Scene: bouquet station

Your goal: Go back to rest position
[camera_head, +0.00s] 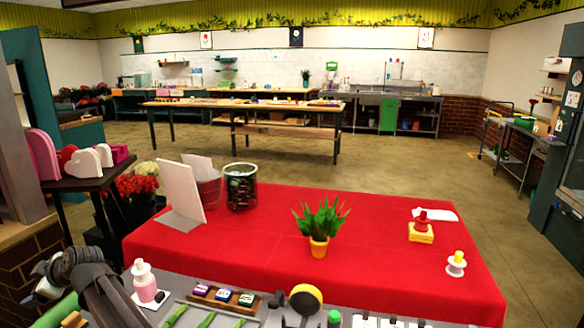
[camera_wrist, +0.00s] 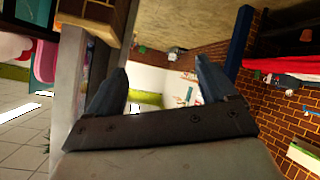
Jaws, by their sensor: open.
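In the wrist view, my gripper (camera_wrist: 162,68) is open, with its two dark fingers well apart and nothing between them. The wrist view is turned on its side and looks past a grey post toward a brick wall. In the head view, part of my arm shows at the lower left, beside the red-covered table (camera_head: 380,270). I cannot make out the fingertips in the head view.
On the table are a potted plant (camera_head: 319,222), a white board (camera_head: 181,191), a dark bucket (camera_head: 240,187) and a yellow-and-red stamp (camera_head: 421,230). A pink bottle (camera_head: 145,283) stands close to my arm. Heart boxes (camera_head: 86,163) sit at the left.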

